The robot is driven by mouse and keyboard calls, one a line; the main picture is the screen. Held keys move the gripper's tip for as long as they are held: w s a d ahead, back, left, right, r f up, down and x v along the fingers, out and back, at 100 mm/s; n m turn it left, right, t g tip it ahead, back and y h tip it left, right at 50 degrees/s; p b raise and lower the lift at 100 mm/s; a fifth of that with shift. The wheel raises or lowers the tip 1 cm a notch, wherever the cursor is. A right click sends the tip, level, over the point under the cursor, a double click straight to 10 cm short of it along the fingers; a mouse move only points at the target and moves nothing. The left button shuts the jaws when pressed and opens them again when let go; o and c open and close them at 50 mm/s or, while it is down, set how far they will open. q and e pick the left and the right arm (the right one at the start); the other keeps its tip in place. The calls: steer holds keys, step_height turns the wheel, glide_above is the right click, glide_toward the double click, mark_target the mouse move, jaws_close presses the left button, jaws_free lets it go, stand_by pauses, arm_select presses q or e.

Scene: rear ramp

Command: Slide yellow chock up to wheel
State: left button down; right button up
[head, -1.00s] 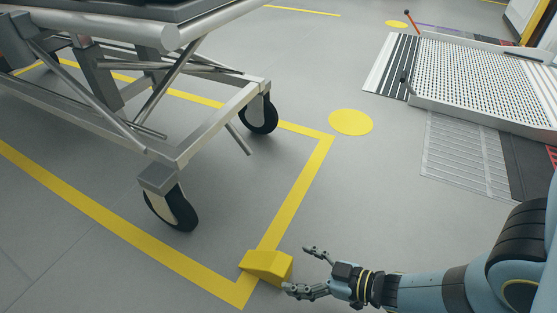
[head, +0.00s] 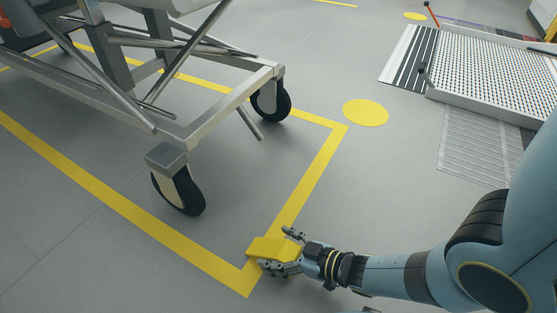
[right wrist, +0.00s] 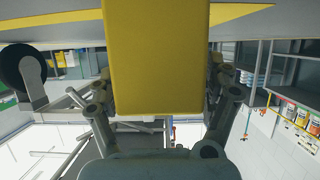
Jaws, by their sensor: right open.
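The yellow chock (head: 259,246) lies on the grey floor, on the yellow line near the marked bay's front corner. My right gripper (head: 277,249) is open, with one finger at each side of the chock's right end. In the right wrist view the chock (right wrist: 155,60) fills the space between the spread fingers; I cannot tell whether they touch it. The near caster wheel (head: 180,192) of the stretcher stands up and left of the chock, with bare floor between. A caster wheel (right wrist: 20,72) also shows at the left of the right wrist view. My left gripper is out of view.
The stretcher's metal frame (head: 225,105) stands over the bay at the upper left, with a second caster wheel (head: 271,102) farther back. A yellow floor disc (head: 365,112) and a perforated ramp (head: 490,75) are at the upper right. The floor between chock and near wheel is clear.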

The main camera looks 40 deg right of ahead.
steer(key=shift+c, duration=0.4)
steer(key=c, duration=1.6)
steer(key=o, duration=1.7)
